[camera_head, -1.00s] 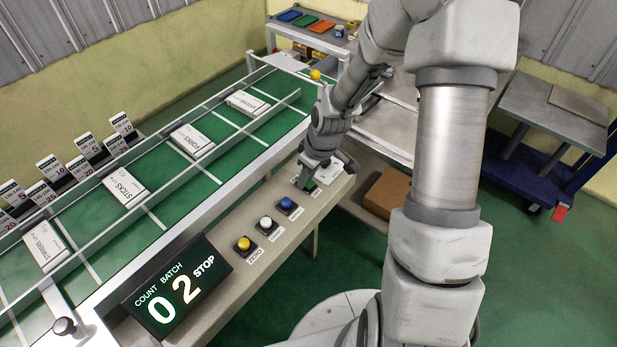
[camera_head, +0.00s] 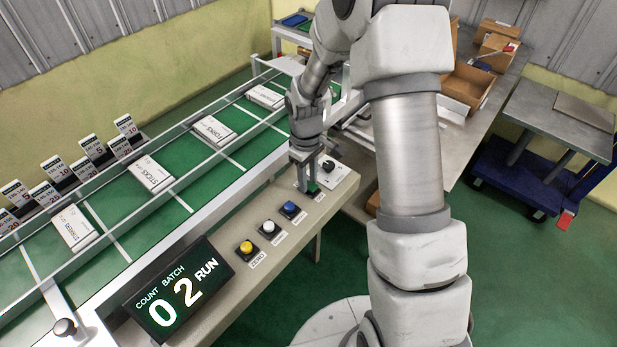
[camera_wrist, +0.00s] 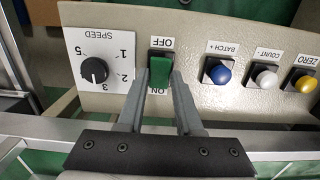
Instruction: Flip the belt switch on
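The belt switch (camera_wrist: 160,72) is a green rocker in a dark frame, with OFF and ON labels at its two ends. In the head view the switch (camera_head: 312,188) is mostly hidden by my gripper (camera_head: 308,180). In the wrist view my gripper (camera_wrist: 160,84) has its two fingers apart, one on each side of the rocker near its ON end. Whether a finger touches it I cannot tell. The display (camera_head: 178,290) reads 02 and RUN. The green belt (camera_head: 165,150) carries several white packs, among them a STICKS pack (camera_head: 152,174).
On the panel are a SPEED knob (camera_wrist: 94,70) and blue (camera_wrist: 218,72), white (camera_wrist: 264,78) and yellow (camera_wrist: 304,80) buttons beside the switch. Number cards (camera_head: 92,147) stand behind the belt. A cart (camera_head: 560,120) is at the right.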

